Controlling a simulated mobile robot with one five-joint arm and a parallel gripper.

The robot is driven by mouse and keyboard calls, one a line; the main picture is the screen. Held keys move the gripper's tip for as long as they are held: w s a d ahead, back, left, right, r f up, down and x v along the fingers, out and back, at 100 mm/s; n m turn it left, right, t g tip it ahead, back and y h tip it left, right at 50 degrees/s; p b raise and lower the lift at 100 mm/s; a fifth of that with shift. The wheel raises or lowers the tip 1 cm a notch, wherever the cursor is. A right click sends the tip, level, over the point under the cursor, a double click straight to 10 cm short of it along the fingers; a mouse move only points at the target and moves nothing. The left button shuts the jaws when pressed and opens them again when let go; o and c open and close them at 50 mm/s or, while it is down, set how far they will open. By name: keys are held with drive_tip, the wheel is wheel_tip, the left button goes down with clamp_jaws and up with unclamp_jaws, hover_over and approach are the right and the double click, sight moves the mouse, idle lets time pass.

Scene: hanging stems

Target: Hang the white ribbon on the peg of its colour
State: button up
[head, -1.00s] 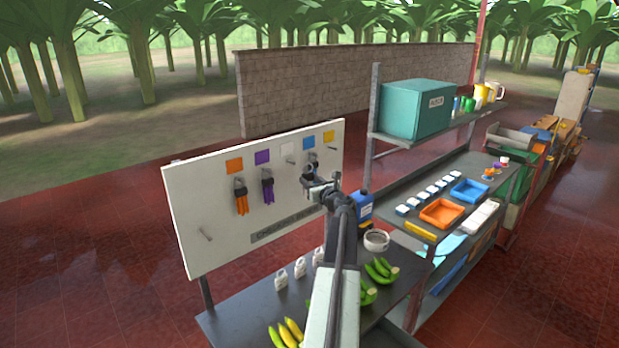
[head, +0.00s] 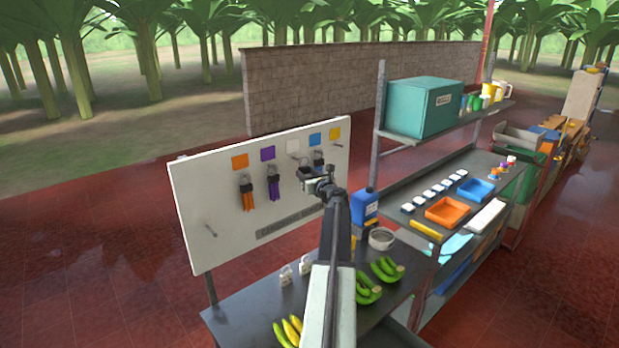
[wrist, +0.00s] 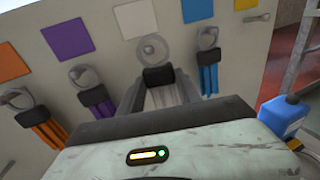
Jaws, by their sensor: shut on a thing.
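The white ribbon (wrist: 165,96), with a grey ring (wrist: 152,47) on top and a black clip, is between the fingers of my gripper (wrist: 160,92) in the wrist view. My gripper is shut on it, just in front of the board (head: 200,190). The ring appears below the white square (wrist: 135,18), overlapping the white peg's place; I cannot tell whether the peg is through it. In the head view, my gripper (head: 312,182) hides most of the ribbon, below and right of the white square (head: 293,147).
The orange ribbon (wrist: 42,128), purple ribbon (wrist: 98,104) and blue ribbon (wrist: 208,74) hang under matching squares, close on both sides. The yellow peg (wrist: 258,17) is bare. A blue jug (head: 364,205), bowl (head: 382,238) and bananas (head: 386,268) stand on the table below.

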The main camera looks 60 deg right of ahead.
drive_tip(key=shift+w+d+f, duration=0.1)
drive_tip(key=shift+w+d, duration=0.15)
drive_tip(key=shift+w, duration=0.5)
drive_tip(key=shift+w+d, duration=0.25)
drive_tip(key=shift+w, duration=0.45)
drive_tip(key=shift+w+d+f+b, duration=0.2)
drive_tip(key=shift+w+f+b, duration=0.3)
drive_tip(key=shift+w+b, duration=0.15)
drive_tip(key=o, duration=1.4)
drive_tip(key=v, duration=0.7)
drive_tip(key=shift+s+a+p, duration=0.2)
drive_tip(key=shift+s+p, duration=0.1)
